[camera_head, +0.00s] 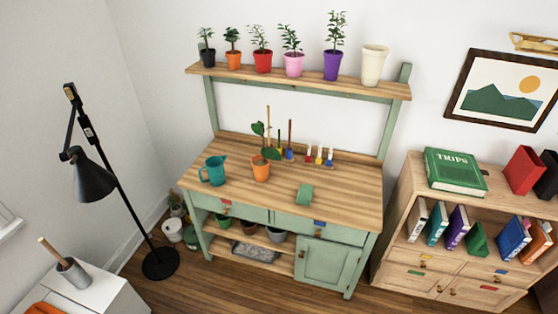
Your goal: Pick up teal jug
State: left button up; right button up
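The teal jug (214,171) stands upright on the wooden top of the green potting bench (330,200), near its left end. Its handle points left and its spout points right. Neither of my grippers shows in the head view.
Potted plants line the shelf (300,82) above. A black floor lamp (95,180) stands left of the bench, a bookcase (400,225) right. The bench's front right top is clear.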

aim_at(214, 172)
jog(key=z, duration=0.7)
jog(key=i, duration=1.45)
jog(key=u, duration=0.75)
jog(key=i, duration=0.6)
jog(key=u, duration=0.5)
